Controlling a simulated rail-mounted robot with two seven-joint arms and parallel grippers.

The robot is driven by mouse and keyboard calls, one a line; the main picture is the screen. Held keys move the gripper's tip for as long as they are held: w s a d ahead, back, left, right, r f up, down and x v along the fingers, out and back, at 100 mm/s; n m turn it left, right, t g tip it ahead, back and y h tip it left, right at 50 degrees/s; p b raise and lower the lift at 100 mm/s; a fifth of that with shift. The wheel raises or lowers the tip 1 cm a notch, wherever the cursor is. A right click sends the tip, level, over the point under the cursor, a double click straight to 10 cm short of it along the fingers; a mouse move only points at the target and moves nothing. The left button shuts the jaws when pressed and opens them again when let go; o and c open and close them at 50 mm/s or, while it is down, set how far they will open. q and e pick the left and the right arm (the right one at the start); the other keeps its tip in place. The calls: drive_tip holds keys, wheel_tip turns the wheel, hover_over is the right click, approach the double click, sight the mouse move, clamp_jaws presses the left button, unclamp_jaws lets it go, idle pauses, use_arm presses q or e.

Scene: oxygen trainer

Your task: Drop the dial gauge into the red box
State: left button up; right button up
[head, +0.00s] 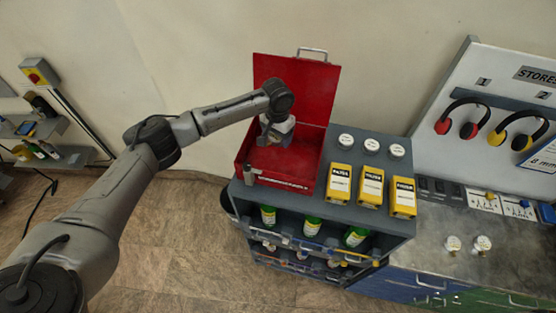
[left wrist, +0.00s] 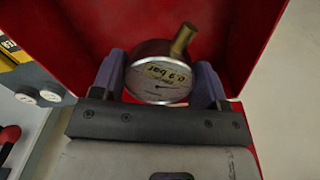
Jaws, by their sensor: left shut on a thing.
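The red box (head: 293,179) stands open on top of the grey cart, with its lid (head: 308,92) raised at the back. My left gripper (head: 274,136) is over the open box, pointing down into it. In the left wrist view, my left gripper (left wrist: 163,85) is shut on the dial gauge (left wrist: 158,75), a round metal gauge with a brass stem and a white face marked 0.9 bar. The red of the box shows behind the gauge. In the head view the gauge is hidden by the gripper and wrist. My right gripper is not in view.
Yellow boxes (head: 371,187) and white round gauges (head: 371,172) stand on the cart (head: 384,227) right of the red box. Green bottles (head: 312,225) are on the shelf below. A bench (head: 430,228) with two more gauges and an earmuff board (head: 500,90) are at the right.

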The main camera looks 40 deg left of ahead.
use_arm(q)
drive_tip(key=shift+f, duration=0.25)
drive_tip(key=o, duration=1.1)
drive_tip(key=shift+r+b, duration=0.3)
drive_tip(key=shift+r, duration=0.2)
wheel_tip(320, 180, up, 13)
drive_tip(key=b, duration=0.3)
drive_tip(key=shift+f, duration=0.1)
